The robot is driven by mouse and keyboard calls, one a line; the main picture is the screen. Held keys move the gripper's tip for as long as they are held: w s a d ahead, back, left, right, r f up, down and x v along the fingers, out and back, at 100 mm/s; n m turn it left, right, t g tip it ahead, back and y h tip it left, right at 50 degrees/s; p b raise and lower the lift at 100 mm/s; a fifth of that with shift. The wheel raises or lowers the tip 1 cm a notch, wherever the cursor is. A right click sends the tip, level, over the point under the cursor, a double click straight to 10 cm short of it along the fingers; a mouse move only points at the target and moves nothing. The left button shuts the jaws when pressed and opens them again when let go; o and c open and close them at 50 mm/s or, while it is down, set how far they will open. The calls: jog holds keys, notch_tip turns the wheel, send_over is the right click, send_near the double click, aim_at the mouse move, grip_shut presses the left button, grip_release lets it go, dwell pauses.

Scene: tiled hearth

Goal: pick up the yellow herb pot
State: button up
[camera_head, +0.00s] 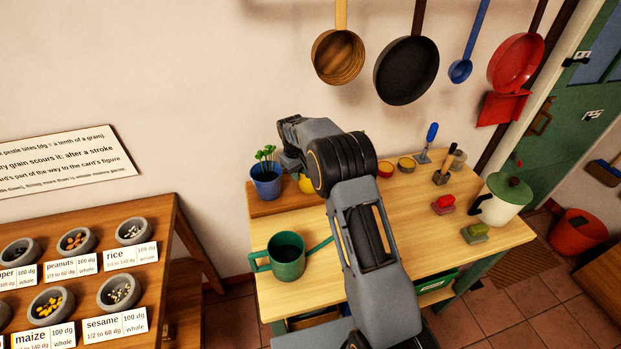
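A yellow pot (305,184) stands at the back of the wooden worktable, on the darker board at its left end. My arm covers most of it, so only a yellow part shows, and I cannot see any herb in it. A blue pot (266,184) with green seedlings stands just left of it. My arm reaches over the table, and its far end with my gripper (289,158) is above and just behind the gap between the two pots. The fingers are hidden or too small to make out, so I cannot tell their opening or any contact.
A green watering can (287,257) stands at the table's front left. Pans (406,70) hang above. A grain stand (160,215) is at left.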

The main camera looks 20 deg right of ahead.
grip_shut()
jog(key=shift+r, duration=0.1)
dwell(1.1)
